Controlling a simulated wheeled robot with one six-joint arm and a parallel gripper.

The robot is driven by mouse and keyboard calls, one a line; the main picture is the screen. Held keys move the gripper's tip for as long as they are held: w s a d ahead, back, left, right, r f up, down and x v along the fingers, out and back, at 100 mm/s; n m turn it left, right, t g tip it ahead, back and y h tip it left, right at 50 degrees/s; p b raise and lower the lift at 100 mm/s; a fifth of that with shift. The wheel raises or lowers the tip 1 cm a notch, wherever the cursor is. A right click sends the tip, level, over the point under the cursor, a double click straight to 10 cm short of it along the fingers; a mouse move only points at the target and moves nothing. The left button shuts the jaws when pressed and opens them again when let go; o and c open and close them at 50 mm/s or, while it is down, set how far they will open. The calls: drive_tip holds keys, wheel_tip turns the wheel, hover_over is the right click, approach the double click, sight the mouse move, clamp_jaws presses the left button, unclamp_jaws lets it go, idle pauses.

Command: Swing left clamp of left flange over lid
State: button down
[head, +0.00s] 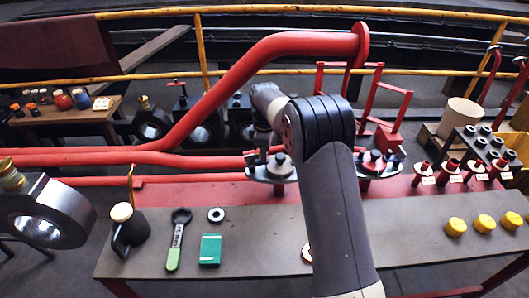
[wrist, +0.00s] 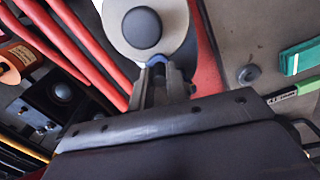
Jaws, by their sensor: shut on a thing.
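The left flange (head: 257,176) stands at the end of a red pipe, left of my arm in the head view. Its lid is a pale round disc with a dark knob; it shows at the top of the wrist view (wrist: 120,38). My gripper (wrist: 158,68) is at the lid's near rim, with its fingers shut on a small blue piece, which appears to be the left clamp (wrist: 157,59). Most of the clamp is hidden between the fingers, so I cannot tell whether it overlaps the lid. In the head view my wrist and gripper partly cover the flange.
A second flange (head: 378,170) with clamps stands to the right, behind my arm. On the grey bench (head: 260,225) lie a green box (head: 210,250), a green-handled wrench (head: 176,245) and a ring (head: 216,214). Red pipes run close by.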

drive_tip(key=shift+s+r+m+p, duration=0.2)
drive_tip(key=shift+s+m+p, duration=0.05)
drive_tip(key=shift+m+p, duration=0.45)
drive_tip(key=shift+s+f+m+p, duration=0.15)
drive_tip(key=shift+s+m+p, duration=0.15)
drive_tip(key=shift+m, duration=0.6)
drive_tip(key=c, duration=1.4)
unclamp_jaws()
